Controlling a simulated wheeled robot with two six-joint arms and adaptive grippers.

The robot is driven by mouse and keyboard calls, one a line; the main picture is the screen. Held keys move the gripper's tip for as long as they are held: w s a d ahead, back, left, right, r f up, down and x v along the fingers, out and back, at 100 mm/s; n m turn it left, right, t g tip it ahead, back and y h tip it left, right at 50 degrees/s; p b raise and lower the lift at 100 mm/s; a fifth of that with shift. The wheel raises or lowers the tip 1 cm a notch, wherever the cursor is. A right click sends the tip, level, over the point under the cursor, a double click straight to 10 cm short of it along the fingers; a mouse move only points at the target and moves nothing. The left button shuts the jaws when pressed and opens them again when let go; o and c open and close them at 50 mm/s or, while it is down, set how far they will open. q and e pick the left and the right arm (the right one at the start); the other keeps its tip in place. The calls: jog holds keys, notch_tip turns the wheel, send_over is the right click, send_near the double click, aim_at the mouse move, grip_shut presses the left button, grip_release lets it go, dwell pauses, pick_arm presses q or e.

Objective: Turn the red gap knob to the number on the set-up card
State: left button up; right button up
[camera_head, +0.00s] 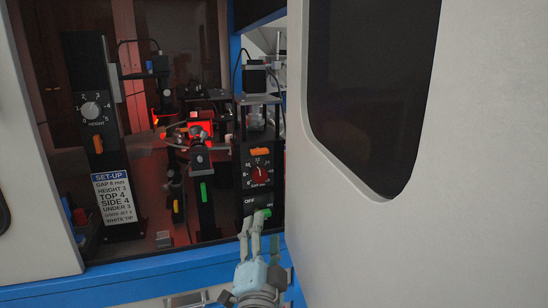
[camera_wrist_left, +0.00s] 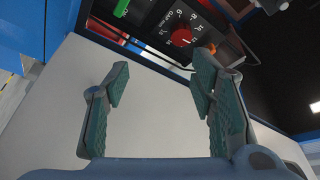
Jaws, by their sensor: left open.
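The red gap knob (camera_head: 259,172) sits on a black panel with a white number dial, right of centre in the head view. It also shows at the top of the left wrist view (camera_wrist_left: 181,37). Its exact pointer reading is too small to tell. My left gripper (camera_head: 263,226) is open and empty, below the knob and near the green switch at the panel's foot. In the left wrist view its fingers (camera_wrist_left: 162,75) are apart, with the knob beyond them. My right gripper is not in view.
An orange part (camera_head: 260,151) sits just above the gap dial, and a green switch (camera_head: 262,213) below it. A grey height knob (camera_head: 91,109) is at the left. The open white door (camera_head: 480,180) stands close right of my arm; a blue sill (camera_head: 170,268) runs below.

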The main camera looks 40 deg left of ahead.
aim_at(260, 177)
pick_arm(q)
jog(key=shift+n+y, duration=0.3)
jog(key=shift+y, duration=0.1)
jog(key=x, duration=0.4)
jog(key=s+r+x, duration=0.1)
jog(key=x, duration=0.3)
jog(key=a+r+x, duration=0.1)
jog(key=x, duration=0.4)
jog(key=shift+r, duration=0.1)
jog(key=shift+w+a+r, duration=0.2)
jog(key=shift+w, duration=0.05)
